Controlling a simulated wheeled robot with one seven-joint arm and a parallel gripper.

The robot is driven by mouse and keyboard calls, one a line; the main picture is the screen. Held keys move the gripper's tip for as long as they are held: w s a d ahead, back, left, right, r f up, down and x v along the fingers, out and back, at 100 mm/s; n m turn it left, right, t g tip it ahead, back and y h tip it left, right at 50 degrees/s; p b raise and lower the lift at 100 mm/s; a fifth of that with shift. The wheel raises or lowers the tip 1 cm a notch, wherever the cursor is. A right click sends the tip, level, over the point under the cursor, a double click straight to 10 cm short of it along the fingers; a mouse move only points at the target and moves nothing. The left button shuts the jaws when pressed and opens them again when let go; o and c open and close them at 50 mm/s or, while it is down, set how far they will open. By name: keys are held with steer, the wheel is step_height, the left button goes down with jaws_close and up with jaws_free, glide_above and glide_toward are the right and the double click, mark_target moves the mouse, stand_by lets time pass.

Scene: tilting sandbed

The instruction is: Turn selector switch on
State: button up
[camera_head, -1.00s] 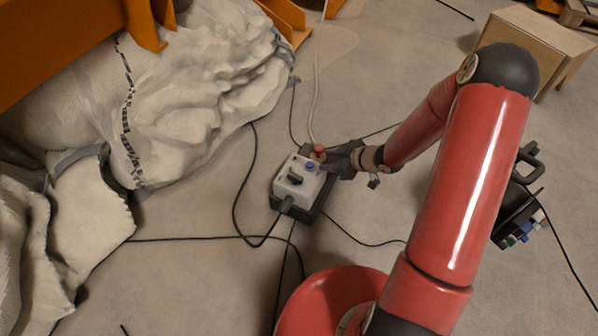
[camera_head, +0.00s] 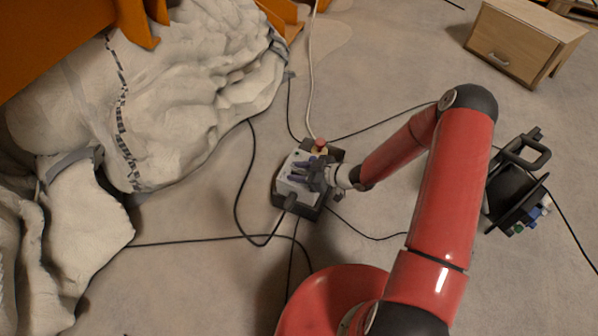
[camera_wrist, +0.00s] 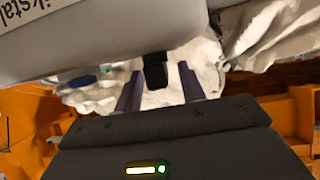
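The selector switch is a black knob (camera_wrist: 156,70) that shows in the wrist view against the pale control box (camera_head: 285,187). In the head view my gripper covers the knob. My gripper (camera_head: 297,174) reaches over the box from the right. In the wrist view its two dark fingers (camera_wrist: 159,78) stand apart, one on each side of the knob, with gaps visible between. I cannot tell which way the switch is turned. A blue button (camera_wrist: 83,80) also shows at the left in the wrist view.
A red button (camera_head: 320,145) is at the box's far end, close to my gripper. Black cables (camera_head: 238,200) and a white cable (camera_head: 312,85) lie around the box. The white sandbed (camera_head: 190,100) is at left. A black carrier (camera_head: 517,185) and wooden cabinet (camera_head: 522,40) stand at right.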

steer(key=shift+a, duration=0.1)
jaws_close()
steer(key=shift+f, duration=0.1)
stand_by(0.3)
steer(key=m+t+h+b, duration=0.2)
steer(key=m, duration=0.1)
steer(key=shift+f+t+b, duration=0.1)
steer(key=shift+t+b, duration=0.2)
steer(key=shift+t, duration=0.1)
steer(key=m+t+h+b, duration=0.1)
steer(key=m+t+h, duration=0.1)
steer(key=shift+s+a+m, duration=0.1)
steer(key=shift+m, duration=0.2)
steer(key=m+t+h, duration=0.2)
steer(key=m+h, duration=0.1)
steer(key=shift+h, duration=0.3)
steer(key=shift+r+m+t+h, duration=0.2)
steer(key=shift+m+t+h, duration=0.3)
steer(key=shift+m+h, duration=1.1)
